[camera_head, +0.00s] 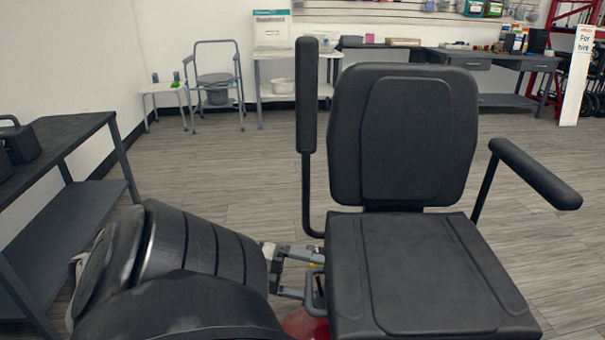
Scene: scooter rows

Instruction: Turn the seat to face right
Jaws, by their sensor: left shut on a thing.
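The black scooter seat (425,275) stands close in front of me, right of centre. Its backrest (404,135) is at the far side, so the seat faces toward me. The left armrest (307,95) is tipped up and points upward; the right armrest (535,172) is down. My left arm comes in from the lower left. My left gripper (302,270) is at the left side of the seat, shut on the dark looped handle (314,288) beside the cushion. A bit of red bodywork (305,325) shows below. My right gripper is not in view.
A dark shelf table (60,150) stands close at the left. A commode chair (215,85), a small white stool (168,95) and a white table (270,75) stand by the back wall. Dark desks (500,65) are at the back right. The wooden floor between is clear.

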